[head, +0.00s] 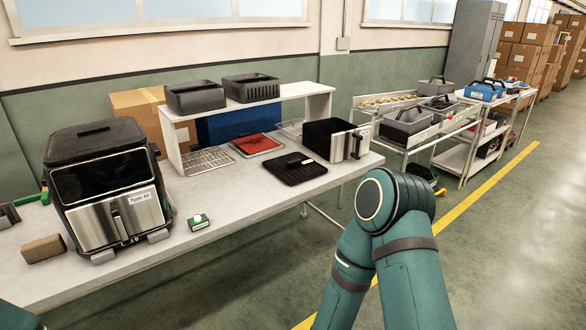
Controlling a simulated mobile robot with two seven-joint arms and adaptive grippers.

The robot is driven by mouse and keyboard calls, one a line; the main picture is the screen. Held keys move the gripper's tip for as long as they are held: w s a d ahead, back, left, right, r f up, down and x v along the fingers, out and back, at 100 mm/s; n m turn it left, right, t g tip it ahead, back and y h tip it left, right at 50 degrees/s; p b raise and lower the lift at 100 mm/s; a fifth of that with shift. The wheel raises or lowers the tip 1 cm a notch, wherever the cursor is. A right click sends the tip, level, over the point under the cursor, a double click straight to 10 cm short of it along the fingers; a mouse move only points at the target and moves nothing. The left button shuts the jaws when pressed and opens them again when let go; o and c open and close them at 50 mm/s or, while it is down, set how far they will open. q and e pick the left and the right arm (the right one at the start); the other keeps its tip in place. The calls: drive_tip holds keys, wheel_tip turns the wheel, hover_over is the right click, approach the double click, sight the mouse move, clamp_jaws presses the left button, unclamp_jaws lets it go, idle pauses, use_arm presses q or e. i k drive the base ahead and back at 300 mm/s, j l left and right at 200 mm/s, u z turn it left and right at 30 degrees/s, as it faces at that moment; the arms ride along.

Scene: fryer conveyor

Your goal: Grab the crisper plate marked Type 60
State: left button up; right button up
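A flat black plate (293,168) with a small pale tag lies on the white workbench. A flat red plate (257,145) with a tag lies behind and left of it. Wire racks lie on the bench, one at the left (207,161) and one further back (290,128). I cannot read "Type 60" on any of them; the tags are too small. My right arm rises at the lower middle, its gripper out of view. Only a bit of my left arm shows at the lower left corner; its gripper is not in view.
A fryer labelled Type 40 (105,190) stands at the bench's left. A black and steel drawer (337,141) sits right of the black plate. A shelf (250,103) carries two black baskets. A green button box (198,221) is near the front edge. Carts (412,125) stand further right.

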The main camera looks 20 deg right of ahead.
sight(293, 167)
drive_tip(key=i+z, duration=0.1)
drive_tip(key=z, duration=0.3)
drive_tip(key=i+z, duration=0.15)
drive_tip(key=z, duration=0.25)
drive_tip(key=i+z, duration=0.1)
drive_tip(key=z, duration=0.3)
drive_tip(key=i+j+z, duration=0.1)
drive_tip(key=z, duration=0.35)
drive_tip(key=i+j+z, duration=0.55)
drive_tip(key=j, duration=0.25)
